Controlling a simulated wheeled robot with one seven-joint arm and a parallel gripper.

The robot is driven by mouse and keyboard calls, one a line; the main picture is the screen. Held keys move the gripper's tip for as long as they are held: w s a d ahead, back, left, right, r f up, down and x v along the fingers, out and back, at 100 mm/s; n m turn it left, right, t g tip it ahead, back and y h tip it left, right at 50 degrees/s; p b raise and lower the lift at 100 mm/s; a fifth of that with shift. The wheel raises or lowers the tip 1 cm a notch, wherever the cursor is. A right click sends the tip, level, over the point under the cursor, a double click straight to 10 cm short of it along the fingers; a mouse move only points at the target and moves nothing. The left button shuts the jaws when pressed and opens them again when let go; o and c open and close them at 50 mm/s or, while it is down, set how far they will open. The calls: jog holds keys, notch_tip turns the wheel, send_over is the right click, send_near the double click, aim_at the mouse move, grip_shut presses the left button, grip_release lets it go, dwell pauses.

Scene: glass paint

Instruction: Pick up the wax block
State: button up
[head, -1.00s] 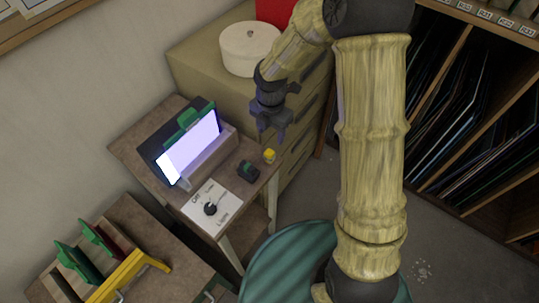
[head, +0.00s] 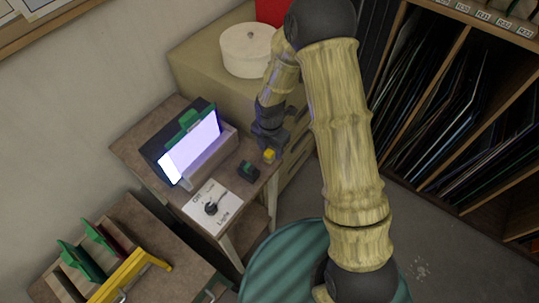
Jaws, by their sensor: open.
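A small yellow block (head: 269,156), which looks like the wax block, sits near the right edge of the wooden table (head: 150,150). My gripper (head: 268,144) is open, just above and beside it, its fingers pointing down and partly overlapping the block's far side in the head view. I cannot tell whether the fingers touch it.
A small dark and green item (head: 249,171) lies just left of the yellow block. A lit panel (head: 190,148) in a dark frame stands behind it. A white board with a black knob (head: 212,208) is in front. A drawer cabinet (head: 200,60) rises behind the table.

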aim_at(269, 152)
jog(key=shift+w+a+f+p, duration=0.1)
jog(key=shift+f+p, duration=0.4)
jog(key=shift+f, duration=1.4)
jog(key=c, duration=1.1)
